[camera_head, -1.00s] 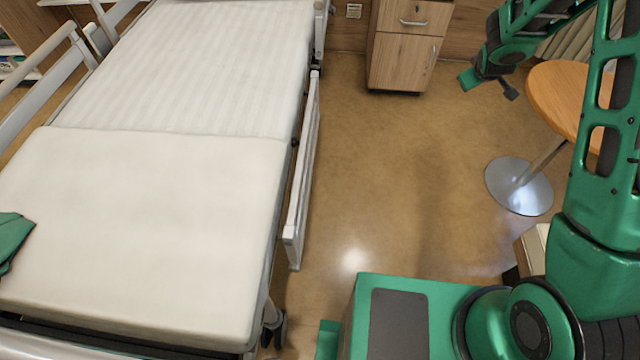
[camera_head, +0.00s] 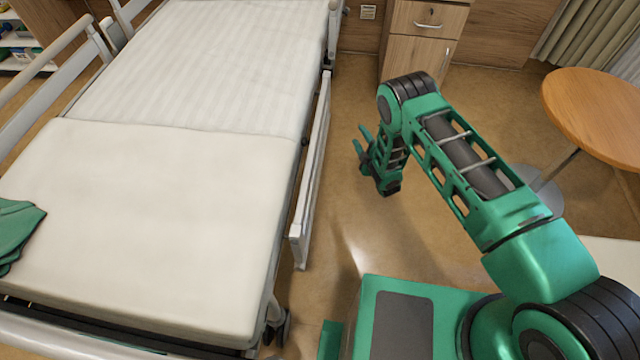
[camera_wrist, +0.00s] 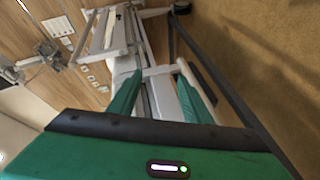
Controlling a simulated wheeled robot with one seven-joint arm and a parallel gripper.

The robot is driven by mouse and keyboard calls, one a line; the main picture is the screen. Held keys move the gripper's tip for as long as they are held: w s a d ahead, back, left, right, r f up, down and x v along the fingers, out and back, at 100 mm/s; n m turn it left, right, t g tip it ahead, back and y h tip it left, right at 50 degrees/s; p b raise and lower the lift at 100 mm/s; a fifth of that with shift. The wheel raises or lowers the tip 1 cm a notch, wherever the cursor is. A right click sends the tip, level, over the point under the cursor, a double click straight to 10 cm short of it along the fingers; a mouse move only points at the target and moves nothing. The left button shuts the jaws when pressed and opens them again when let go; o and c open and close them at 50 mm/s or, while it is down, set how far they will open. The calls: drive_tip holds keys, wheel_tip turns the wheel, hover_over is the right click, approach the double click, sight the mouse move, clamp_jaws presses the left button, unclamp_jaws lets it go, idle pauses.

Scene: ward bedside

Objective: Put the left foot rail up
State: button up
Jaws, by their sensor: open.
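The foot rail (camera_head: 313,165) on the right side of the bed is a long pale panel hanging low, with its top edge at about mattress height. My gripper (camera_head: 361,140) is open and empty over the floor, to the right of the rail and apart from it. In the wrist view, the green fingers of my gripper (camera_wrist: 160,98) are spread. Pale bars and the dark frame of the bed show beyond and between them. I cannot tell exactly which bar is the foot rail there.
The bed's mattress (camera_head: 160,200) fills the left, with raised rails (camera_head: 50,85) on its far side and a green cloth (camera_head: 15,232) near its foot. A wooden cabinet (camera_head: 420,48) stands at the back, a round table (camera_head: 600,110) at the right. Floor lies clear beside the bed.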

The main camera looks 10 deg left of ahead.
drive_tip(key=s+a+f+n+g+y, duration=0.1)
drive_tip(key=s+a+f+n+y, duration=0.25)
drive_tip(key=s+f, duration=0.55)
drive_tip(key=s+a+f+n+y, duration=0.3)
drive_tip(key=s+f+y, duration=0.1)
drive_tip(key=s, duration=0.9)
drive_tip(key=x, duration=0.9)
drive_tip(key=shift+w+a+f, duration=0.15)
drive_tip(key=shift+w+a, duration=0.1)
drive_tip(key=shift+w, duration=0.15)
clamp_jaws()
drive_tip(key=shift+s+d, duration=0.1)
drive_tip(key=shift+d, duration=0.05)
